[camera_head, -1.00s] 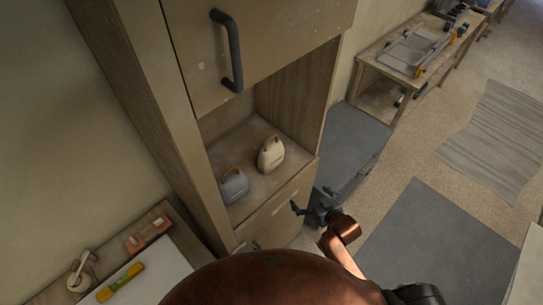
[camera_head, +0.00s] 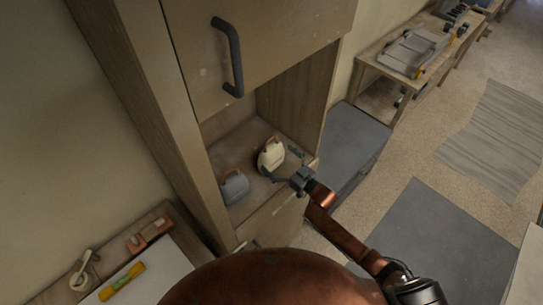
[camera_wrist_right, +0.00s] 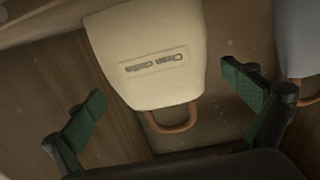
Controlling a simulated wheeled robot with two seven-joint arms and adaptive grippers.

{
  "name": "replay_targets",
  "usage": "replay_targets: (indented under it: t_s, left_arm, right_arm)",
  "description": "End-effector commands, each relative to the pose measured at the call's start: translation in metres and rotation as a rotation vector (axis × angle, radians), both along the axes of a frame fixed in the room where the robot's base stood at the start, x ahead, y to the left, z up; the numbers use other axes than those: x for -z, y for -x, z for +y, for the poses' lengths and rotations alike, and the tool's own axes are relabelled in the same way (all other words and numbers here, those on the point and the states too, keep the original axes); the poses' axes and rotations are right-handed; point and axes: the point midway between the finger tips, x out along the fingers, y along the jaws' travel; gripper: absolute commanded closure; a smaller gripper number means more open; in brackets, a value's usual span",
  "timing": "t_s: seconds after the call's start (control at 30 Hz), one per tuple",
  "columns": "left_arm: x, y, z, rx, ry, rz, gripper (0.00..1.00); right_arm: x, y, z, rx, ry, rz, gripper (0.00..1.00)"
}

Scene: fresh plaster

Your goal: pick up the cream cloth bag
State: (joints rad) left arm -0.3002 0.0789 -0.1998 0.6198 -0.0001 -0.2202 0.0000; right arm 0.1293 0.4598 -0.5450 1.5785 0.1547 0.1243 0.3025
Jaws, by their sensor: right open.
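The cream cloth bag (camera_head: 271,156) with a brown handle stands on the open shelf of the wooden cabinet. In the right wrist view the bag (camera_wrist_right: 148,52) fills the upper middle, its label and brown loop handle (camera_wrist_right: 173,120) facing the camera. My right gripper (camera_head: 279,163) is at the shelf opening, just in front of the bag. In the wrist view its green-padded fingers (camera_wrist_right: 168,100) are spread wide, with the handle between them in the picture and nothing gripped. My left gripper is not in view.
A grey bag (camera_head: 234,187) stands on the same shelf, left of the cream one. The cabinet door with a dark handle (camera_head: 229,57) is above the opening. A low table (camera_head: 62,262) with a yellow level (camera_head: 121,282) is at lower left.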

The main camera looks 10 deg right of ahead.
Motion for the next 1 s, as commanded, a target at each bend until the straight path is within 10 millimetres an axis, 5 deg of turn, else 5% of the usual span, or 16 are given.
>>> replay_targets:
  t_s: [0.2, 0.47, 1.0]
  left_arm:
    - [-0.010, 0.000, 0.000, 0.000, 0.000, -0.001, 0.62]
    - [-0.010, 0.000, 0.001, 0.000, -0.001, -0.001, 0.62]
    - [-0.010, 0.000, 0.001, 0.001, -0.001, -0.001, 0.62]
  right_arm:
    - [-0.002, -0.024, 0.015, -0.001, -0.002, 0.000, 0.00]
    - [-0.001, -0.027, 0.017, -0.001, -0.001, 0.001, 0.00]
    - [-0.001, -0.026, 0.016, 0.000, -0.001, 0.000, 0.36]
